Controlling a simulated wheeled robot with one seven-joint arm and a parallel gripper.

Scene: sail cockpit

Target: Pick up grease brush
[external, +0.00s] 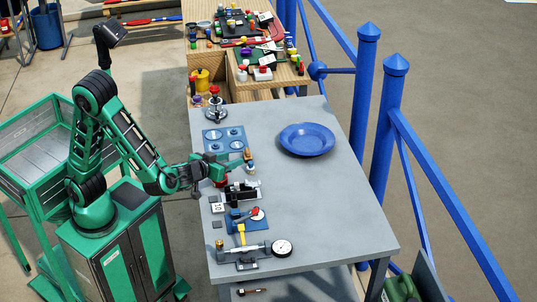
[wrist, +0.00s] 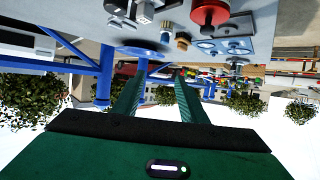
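A small upright brown-and-pale piece (external: 250,158), possibly the grease brush, stands on the grey table beside the blue tray. It is too small to identify surely. In the wrist view, a tan-brown piece (wrist: 183,40) may be the same thing. My gripper (external: 232,165) is low over the table's left side, pointing right, close to that piece. In the wrist view my gripper (wrist: 160,76) has its two green fingers apart with nothing between them. That view is upside down, with the table along the top.
A blue tray with discs (external: 213,146) lies behind my gripper. A red-topped piece (external: 221,182) and a black-and-white fixture (external: 236,193) stand close in front. A blue plate (external: 306,136) lies right. A gauge (external: 282,247) is near the front. The table's right half is mostly clear.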

